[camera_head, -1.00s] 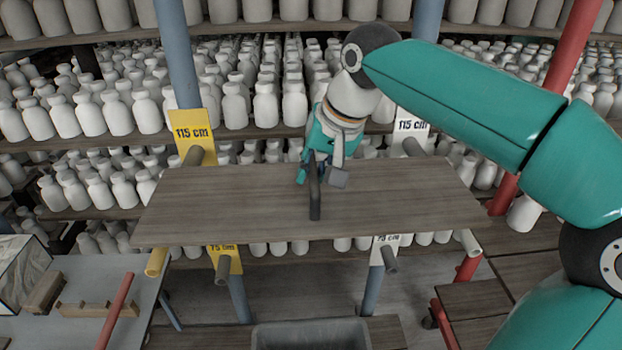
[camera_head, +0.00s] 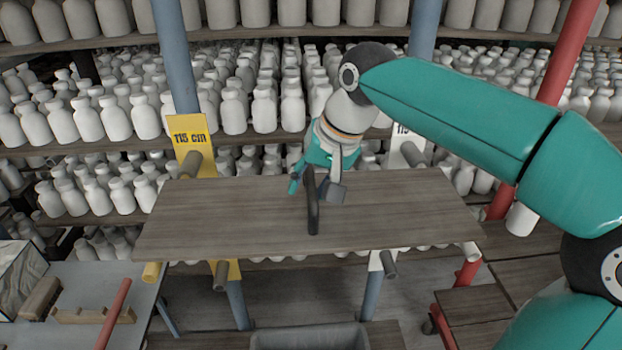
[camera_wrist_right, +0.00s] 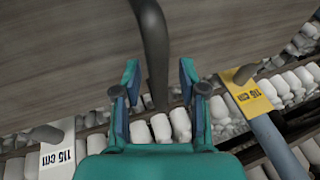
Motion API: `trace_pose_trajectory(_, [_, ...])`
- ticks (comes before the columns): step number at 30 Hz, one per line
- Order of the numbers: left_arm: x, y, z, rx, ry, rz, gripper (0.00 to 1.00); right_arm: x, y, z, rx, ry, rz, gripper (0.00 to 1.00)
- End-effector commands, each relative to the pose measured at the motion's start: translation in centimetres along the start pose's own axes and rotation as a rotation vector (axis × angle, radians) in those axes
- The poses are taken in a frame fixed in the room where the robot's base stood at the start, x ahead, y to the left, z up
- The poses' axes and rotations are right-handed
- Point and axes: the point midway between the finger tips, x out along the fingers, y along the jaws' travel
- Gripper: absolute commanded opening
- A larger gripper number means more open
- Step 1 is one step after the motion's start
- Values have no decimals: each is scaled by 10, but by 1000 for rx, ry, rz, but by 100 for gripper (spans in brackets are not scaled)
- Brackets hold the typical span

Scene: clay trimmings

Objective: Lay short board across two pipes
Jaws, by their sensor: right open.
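The short board (camera_head: 400,215) is a flat grey-brown plank with a dark upright handle (camera_head: 313,205) at its middle. My right gripper (camera_head: 315,189) is over the board at the handle, open. In the right wrist view, the handle (camera_wrist_right: 153,50) stands between the two spread fingers (camera_wrist_right: 158,95), apart from both. My left gripper is not in view.
Grey pipe stubs stick out at a yellow 115 cm tag (camera_head: 191,135) and a white tag (camera_head: 407,150) behind the board. Lower stubs (camera_head: 220,275) show below it. Shelves of white bottles (camera_head: 263,105) fill the back. A grey bin (camera_head: 310,338) is in front.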

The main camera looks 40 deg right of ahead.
Motion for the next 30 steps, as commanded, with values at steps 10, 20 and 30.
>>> trace_pose_trajectory(10, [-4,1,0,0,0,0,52,-38,-2,-2,-1,4,-4,42])
trace_pose_trajectory(20, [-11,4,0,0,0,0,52,-102,-3,-2,-2,1,-2,42])
trace_pose_trajectory(30, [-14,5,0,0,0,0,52,-123,-2,-1,-1,0,0,42])
